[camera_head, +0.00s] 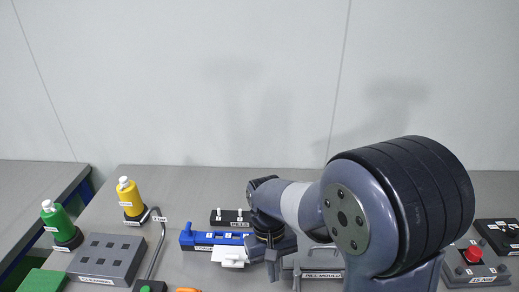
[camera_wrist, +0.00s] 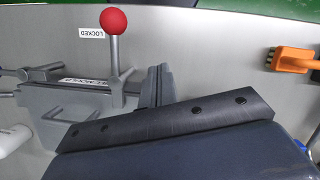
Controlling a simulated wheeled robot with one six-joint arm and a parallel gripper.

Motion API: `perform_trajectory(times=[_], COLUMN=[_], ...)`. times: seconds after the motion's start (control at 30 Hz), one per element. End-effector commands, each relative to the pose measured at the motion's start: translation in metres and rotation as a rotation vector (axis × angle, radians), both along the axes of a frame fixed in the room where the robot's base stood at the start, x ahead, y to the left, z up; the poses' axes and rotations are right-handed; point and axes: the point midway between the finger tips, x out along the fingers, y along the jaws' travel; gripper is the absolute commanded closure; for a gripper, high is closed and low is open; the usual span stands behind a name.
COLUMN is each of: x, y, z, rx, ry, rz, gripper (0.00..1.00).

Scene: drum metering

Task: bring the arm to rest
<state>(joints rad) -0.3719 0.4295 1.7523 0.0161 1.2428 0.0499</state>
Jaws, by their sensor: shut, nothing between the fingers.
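My arm reaches in from the right in the camera_head view and bends down over the table. My gripper (camera_head: 272,266) hangs low in front of the blue device, its fingers partly hidden among the parts there. In the camera_wrist view my gripper (camera_wrist: 154,86) shows its fingers together with nothing between them. Close beside them is a grey fixture (camera_wrist: 65,97) with a lever topped by a red ball (camera_wrist: 114,22). I cannot tell whether the fingers touch the fixture.
A blue device (camera_head: 205,240) and a black pegged block (camera_head: 232,217) stand near the gripper. Left are yellow (camera_head: 130,197) and green (camera_head: 59,222) bottles and a grey holed block (camera_head: 107,257). A red-button box (camera_head: 475,262) stands right. An orange part (camera_wrist: 292,60) shows in the wrist view.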

Motion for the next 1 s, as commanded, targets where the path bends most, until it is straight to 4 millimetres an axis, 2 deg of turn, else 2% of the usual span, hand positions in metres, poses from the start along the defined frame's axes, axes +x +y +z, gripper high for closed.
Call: perform_trajectory(times=[0.3, 0.8, 0.9, 1.0], x=[0.016, 0.047, 0.051, 0.061], y=[0.007, 0.0, -0.002, -0.008], z=[-0.011, -0.01, -0.01, -0.007], rx=[-0.002, 0.004, 0.005, 0.004], ry=[0.018, 0.015, 0.017, 0.015], rz=[-0.338, -0.871, -0.951, -0.946], gripper=[1.0, 1.0, 1.0, 1.0])
